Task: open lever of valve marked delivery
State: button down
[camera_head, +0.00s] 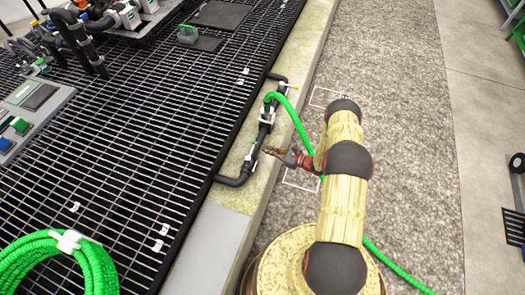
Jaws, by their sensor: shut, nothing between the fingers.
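A black pipe manifold (264,130) runs along the concrete curb beside the grating. It carries small fittings with white brackets (248,166) and bits of green. A green hose (293,112) joins its upper part. A small yellow-tipped part (294,88) sticks out to the right at its far end. The markings are too small to read, so I cannot tell which valve is delivery or how its lever stands. My gripper (268,150) is shut and empty, reaching left from the arm to the right side of the manifold's middle. I cannot tell whether it touches.
The green hose passes behind my arm and continues over the gravel floor (410,120). A coiled green hose (45,258) lies at the lower left on the black grating (130,150). A grey box with buttons (38,98) is at the left. Pumps and pipes (85,35) stand at the upper left.

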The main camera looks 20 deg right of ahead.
jog(key=d+p+v, duration=0.1)
jog(key=p+v, duration=0.1)
jog(key=v, duration=0.8)
jog(key=shift+w+p, duration=0.3)
jog(key=shift+w, duration=0.1)
